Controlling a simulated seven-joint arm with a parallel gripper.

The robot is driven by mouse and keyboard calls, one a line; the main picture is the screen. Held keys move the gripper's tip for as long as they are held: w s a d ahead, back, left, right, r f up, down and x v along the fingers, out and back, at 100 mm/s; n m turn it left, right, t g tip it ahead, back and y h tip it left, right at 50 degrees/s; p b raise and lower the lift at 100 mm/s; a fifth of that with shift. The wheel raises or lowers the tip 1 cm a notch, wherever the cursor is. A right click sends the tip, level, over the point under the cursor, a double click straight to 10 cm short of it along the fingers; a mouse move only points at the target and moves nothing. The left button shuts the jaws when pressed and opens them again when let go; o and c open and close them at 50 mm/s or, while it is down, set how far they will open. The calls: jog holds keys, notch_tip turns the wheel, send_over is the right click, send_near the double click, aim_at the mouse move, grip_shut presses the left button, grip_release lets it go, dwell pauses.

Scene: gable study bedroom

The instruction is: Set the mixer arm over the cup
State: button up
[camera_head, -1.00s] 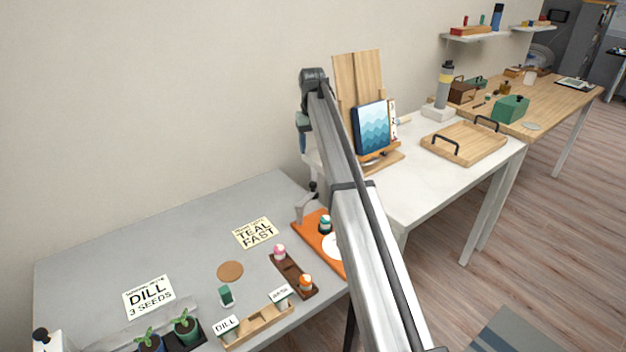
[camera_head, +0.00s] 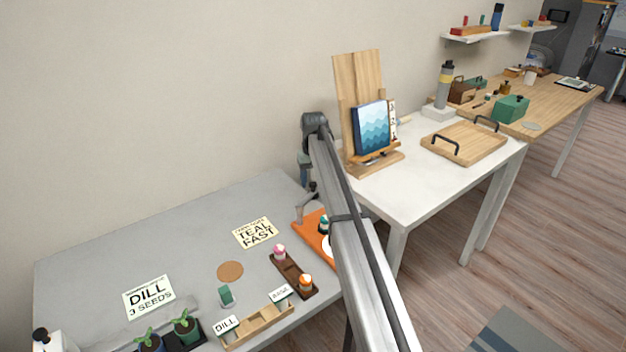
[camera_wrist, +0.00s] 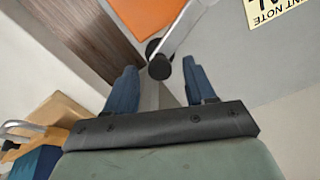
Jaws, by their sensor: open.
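The mixer arm (camera_head: 306,209) is a pale grey bar with a black knob (camera_head: 313,189), standing at the back left of an orange base (camera_head: 307,228) on the grey table. A teal-and-white pot (camera_head: 323,224) and part of a white round thing sit on that base. My arm hides the rest, so I cannot tell which is the cup. My gripper (camera_head: 305,172) is just above the knob. In the wrist view, my gripper (camera_wrist: 160,72) is open with blue fingers either side of the grey bar. The black knob (camera_wrist: 159,66) shows between the fingertips; contact is not clear.
A brown rack (camera_head: 292,275) with pink and orange pots stands in front of the orange base. A "TEAL FAST" note (camera_head: 256,233) lies left of it. A white table with an easel (camera_head: 374,160) is close on the right. The grey table's back left is clear.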

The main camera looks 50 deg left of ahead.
jog(key=shift+c, duration=0.4)
grip_shut()
dwell(0.4)
